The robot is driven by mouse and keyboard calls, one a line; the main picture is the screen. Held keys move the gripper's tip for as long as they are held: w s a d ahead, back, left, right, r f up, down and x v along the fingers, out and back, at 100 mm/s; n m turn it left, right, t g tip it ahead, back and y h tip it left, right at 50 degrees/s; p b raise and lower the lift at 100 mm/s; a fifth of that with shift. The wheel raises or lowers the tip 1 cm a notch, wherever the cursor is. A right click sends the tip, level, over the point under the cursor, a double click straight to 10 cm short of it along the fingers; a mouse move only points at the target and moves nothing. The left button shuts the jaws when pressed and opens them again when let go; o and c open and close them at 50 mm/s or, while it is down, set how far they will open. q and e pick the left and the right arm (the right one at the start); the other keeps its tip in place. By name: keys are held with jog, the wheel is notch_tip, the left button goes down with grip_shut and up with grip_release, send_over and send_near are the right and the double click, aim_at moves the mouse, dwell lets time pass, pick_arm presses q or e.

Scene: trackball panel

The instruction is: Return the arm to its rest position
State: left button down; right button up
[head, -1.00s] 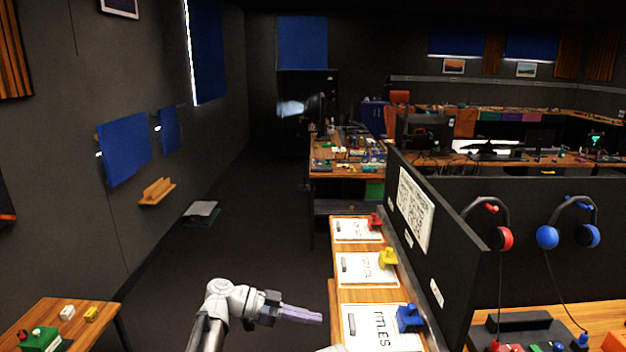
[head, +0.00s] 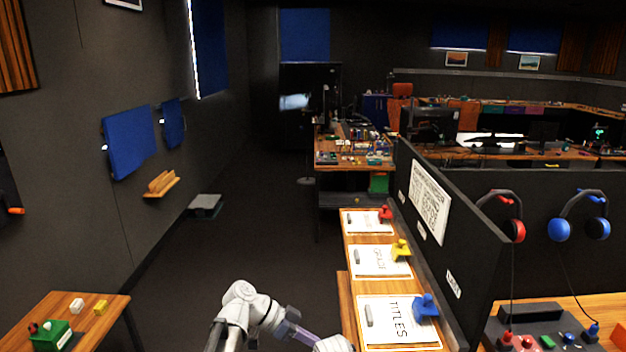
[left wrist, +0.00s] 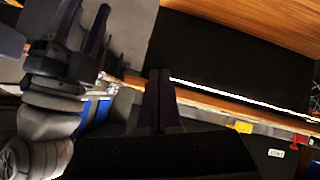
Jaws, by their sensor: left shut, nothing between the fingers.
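My left arm comes in at the bottom of the head view, bent at a white joint. Its gripper (head: 304,334) points down and right, beside the wooden shelf with the paper sheets, and holds nothing. In the left wrist view its two dark fingers (left wrist: 159,100) lie together, shut and empty. Another gripper, my right one (left wrist: 82,30), shows at the upper left of that view with its two fingers apart and nothing seen between them. In the head view, a white arm link sits at the bottom edge, and the right gripper is hidden.
A narrow wooden shelf (head: 346,300) holds paper sheets and red, yellow (head: 401,250) and blue (head: 426,308) pieces. A black partition (head: 462,250) stands right of it. A small table (head: 100,318) with a green box (head: 52,335) is at left.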

pick_arm(q)
jog(key=s+a+f+n+y, duration=0.3)
jog(key=s+f+n+y, duration=0.1)
jog(key=s+n+y, duration=0.1)
jog(key=s+a+f+n+t+y, duration=0.1)
jog(key=s+a+f+n+y, duration=0.3)
jog(key=s+y, duration=0.3)
jog(key=shift+s+a+f+n, duration=0.25)
jog(key=shift+s+f+n, duration=0.35)
jog(key=shift+n, duration=0.3)
